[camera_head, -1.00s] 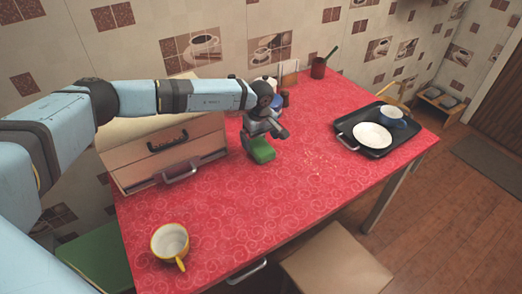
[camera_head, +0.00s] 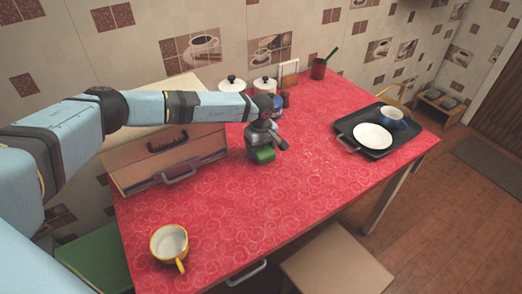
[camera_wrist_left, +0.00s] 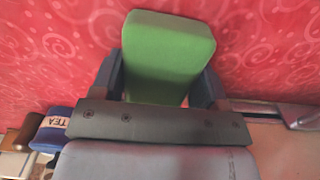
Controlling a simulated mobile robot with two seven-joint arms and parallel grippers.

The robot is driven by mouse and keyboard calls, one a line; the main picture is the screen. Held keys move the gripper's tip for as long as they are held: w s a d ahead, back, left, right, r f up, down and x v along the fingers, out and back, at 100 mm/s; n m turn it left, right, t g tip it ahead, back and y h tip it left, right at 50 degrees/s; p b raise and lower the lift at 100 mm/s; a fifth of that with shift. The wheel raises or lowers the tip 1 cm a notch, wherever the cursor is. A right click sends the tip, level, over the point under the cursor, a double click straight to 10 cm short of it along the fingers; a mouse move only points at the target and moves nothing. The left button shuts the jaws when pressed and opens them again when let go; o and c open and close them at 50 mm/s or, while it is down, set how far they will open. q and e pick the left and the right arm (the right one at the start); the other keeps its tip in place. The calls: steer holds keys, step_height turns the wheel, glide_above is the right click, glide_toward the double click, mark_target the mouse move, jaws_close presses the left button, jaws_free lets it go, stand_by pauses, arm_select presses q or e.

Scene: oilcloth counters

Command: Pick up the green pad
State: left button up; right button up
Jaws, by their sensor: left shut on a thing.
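I cannot tell surely whether the pad still touches the cloth. My right gripper is not in view.
The wooden drawer box (camera_head: 165,160) stands left of my left gripper. A blue tea tin (camera_wrist_left: 56,126) and white lidded pots (camera_head: 264,86) are behind it. A yellow cup (camera_head: 169,242) is at front left. A black tray (camera_head: 346,128) with a plate and blue cup is at right. The counter between is clear.

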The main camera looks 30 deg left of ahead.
mark_target(261, 147)
arm_select(q)
steer(key=shift+r, duration=0.15)
step_height(261, 147, up, 20)
steer(key=p, duration=0.1)
stand_by(0.3)
